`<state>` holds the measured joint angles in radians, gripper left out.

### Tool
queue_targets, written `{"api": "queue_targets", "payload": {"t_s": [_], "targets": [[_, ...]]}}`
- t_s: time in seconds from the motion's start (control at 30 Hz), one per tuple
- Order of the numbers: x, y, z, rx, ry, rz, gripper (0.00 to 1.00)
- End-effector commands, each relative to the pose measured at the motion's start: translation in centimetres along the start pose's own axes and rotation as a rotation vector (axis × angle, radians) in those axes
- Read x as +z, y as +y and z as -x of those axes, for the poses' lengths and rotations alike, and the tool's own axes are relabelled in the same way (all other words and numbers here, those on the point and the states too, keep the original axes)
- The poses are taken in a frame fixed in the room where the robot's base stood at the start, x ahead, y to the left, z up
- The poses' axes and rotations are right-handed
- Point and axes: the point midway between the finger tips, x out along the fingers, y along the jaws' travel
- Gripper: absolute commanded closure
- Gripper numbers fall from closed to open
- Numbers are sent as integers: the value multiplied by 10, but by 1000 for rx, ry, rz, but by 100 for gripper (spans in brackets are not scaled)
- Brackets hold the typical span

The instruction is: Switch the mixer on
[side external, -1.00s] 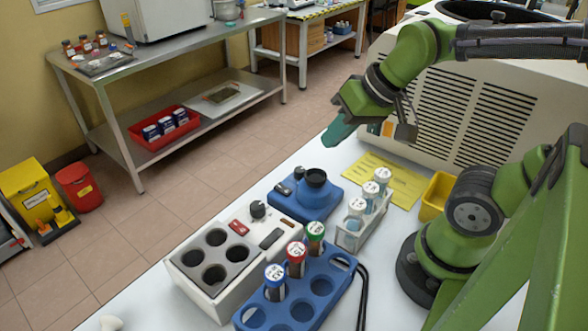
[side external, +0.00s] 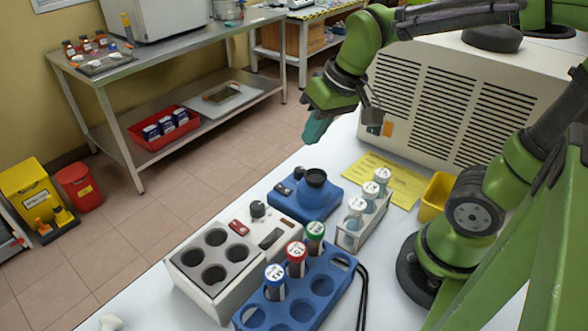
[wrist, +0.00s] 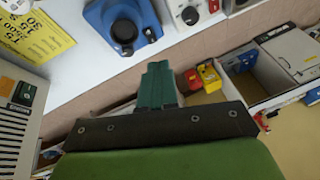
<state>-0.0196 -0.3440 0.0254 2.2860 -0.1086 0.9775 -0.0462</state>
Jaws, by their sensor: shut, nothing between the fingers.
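The mixer (side external: 318,203) is a blue unit with a black cup on top, standing on the white bench. Two small dark controls (side external: 291,181) sit on its left end; their setting is too small to tell. In the wrist view the mixer (wrist: 107,17) is at the top, beyond the fingertips. My gripper (side external: 316,130) has teal fingers, shut and empty, in the air above and behind the mixer, touching nothing. The shut fingers also show in the wrist view (wrist: 158,82).
A white heating block (side external: 215,258) with a knob and red switch stands left of the mixer. A blue tube rack (side external: 303,290) is in front. A vial rack (side external: 350,238) and yellow sheet (side external: 400,184) lie right. A large vented machine (side external: 440,100) stands behind.

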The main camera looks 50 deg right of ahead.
Motion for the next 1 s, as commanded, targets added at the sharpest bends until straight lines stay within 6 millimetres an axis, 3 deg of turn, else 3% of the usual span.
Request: {"api": "queue_targets", "payload": {"t_s": [0.3, 0.5, 1.0], "targets": [[-45, -7, -46, 112, -186, 163, 100], [-64, -9, -50, 147, -217, 238, 100], [-62, -6, -52, 152, -225, 256, 100]]}}
